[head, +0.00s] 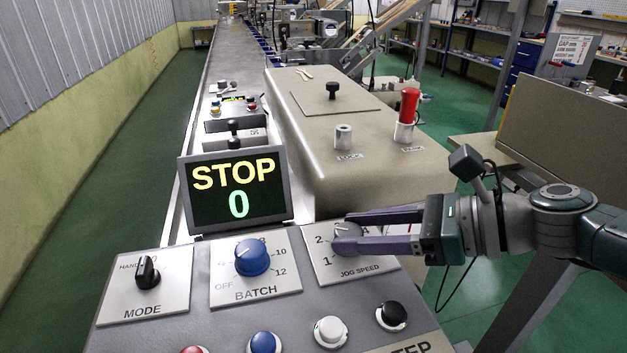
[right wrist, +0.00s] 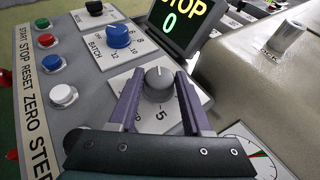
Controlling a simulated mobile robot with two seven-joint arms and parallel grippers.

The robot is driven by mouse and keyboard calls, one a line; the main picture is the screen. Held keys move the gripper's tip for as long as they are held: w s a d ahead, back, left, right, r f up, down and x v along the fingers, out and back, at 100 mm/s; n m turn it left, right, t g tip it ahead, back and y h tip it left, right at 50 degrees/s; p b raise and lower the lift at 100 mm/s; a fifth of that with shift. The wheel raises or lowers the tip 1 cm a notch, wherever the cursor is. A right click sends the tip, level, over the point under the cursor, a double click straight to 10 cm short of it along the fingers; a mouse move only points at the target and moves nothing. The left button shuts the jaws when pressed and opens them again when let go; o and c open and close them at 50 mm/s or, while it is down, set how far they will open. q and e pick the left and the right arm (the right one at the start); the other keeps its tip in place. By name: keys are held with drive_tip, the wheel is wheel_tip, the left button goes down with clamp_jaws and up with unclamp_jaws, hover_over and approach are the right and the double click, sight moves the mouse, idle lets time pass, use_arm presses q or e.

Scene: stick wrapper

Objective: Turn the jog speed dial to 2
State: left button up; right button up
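The jog speed dial (head: 347,238) is a grey knob on a white plate at the right of the panel, with 1 and 2 readable at its left. It also shows in the right wrist view (right wrist: 159,84), with a short pale mark on top; I cannot tell exactly which number it points to. My right gripper (head: 341,231) reaches in from the right with its two purple fingers apart, one on each side of the dial. In the right wrist view the fingers (right wrist: 160,76) flank the knob closely; contact is not clear. My left gripper is not in view.
The blue batch dial (head: 252,257) and black mode switch (head: 147,272) are left of it. A display (head: 236,190) reading STOP 0 stands behind. Several push buttons, including white (head: 330,331) and black (head: 391,316), are in front. A beige housing (head: 370,170) rises behind the dial.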

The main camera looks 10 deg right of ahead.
drive_tip(key=o, duration=0.4)
drive_tip(key=shift+c, duration=0.2)
drive_tip(key=p+v, duration=0.1)
drive_tip(key=v, duration=0.9)
